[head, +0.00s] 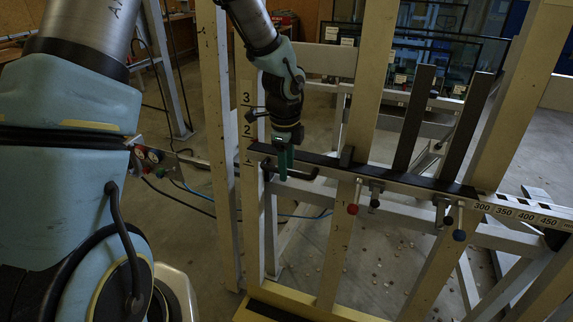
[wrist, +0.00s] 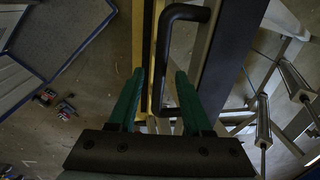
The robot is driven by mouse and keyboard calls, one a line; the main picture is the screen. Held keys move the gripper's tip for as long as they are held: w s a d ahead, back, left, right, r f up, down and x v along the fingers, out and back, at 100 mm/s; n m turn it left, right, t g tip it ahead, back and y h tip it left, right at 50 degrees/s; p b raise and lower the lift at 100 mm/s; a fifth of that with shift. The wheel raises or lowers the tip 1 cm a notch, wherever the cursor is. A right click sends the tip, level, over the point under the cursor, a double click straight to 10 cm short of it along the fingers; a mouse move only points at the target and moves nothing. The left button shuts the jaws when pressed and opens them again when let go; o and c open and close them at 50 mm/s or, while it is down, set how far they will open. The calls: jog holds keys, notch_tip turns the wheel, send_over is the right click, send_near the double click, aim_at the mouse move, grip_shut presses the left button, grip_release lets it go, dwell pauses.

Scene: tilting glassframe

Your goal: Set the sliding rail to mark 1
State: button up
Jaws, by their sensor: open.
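The sliding rail (head: 405,178) runs across the wooden frame in the head view, with a dark strip along its top. Its left end is just below the numeral 2 on the left post (head: 247,115), close to a partly hidden lower mark. A black bar handle (head: 300,175) sticks out near that end; it also shows in the wrist view (wrist: 172,45). My gripper (head: 284,164) has green fingers and is at the handle. In the wrist view my gripper (wrist: 159,72) is open, with the handle's bar between its fingers. I cannot tell whether either finger touches it.
Red-knobbed (head: 353,209) and dark-knobbed (head: 459,235) clamp levers hang along the rail. Two dark uprights (head: 415,118) rise from it. A number scale (head: 515,214) continues at right. Wooden posts (head: 365,90) stand close to my arm. Glass panes (head: 430,60) stand behind.

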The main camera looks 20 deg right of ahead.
grip_shut()
dwell(0.4)
dwell(1.0)
